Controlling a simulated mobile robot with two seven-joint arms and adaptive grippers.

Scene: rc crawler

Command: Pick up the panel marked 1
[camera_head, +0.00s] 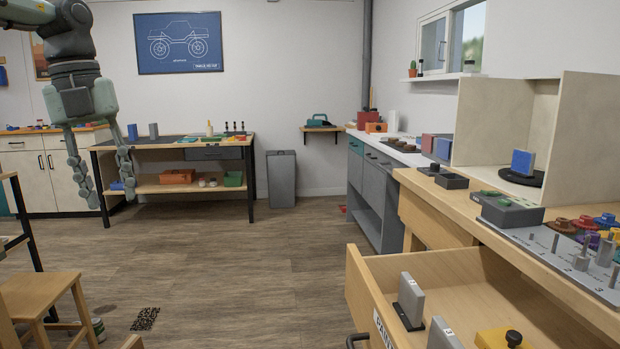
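Two grey upright panels stand in the open drawer at the lower right: one panel (411,299) sits in a dark base, and a nearer panel (442,336) is cut by the bottom edge. Small marks show on them, but I cannot read them surely as 1. A blue panel (523,162) stands on a round dark base in the beige booth. My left gripper (112,203) hangs at the upper left, fingers down, open and empty, far from the drawer. My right gripper is out of view.
The drawer (357,290) juts from the wooden workbench (447,204), with a yellow block (500,339) inside. A grey peg board (560,250) lies on the bench. A wooden stool (40,290) stands at lower left. The middle floor (240,260) is clear.

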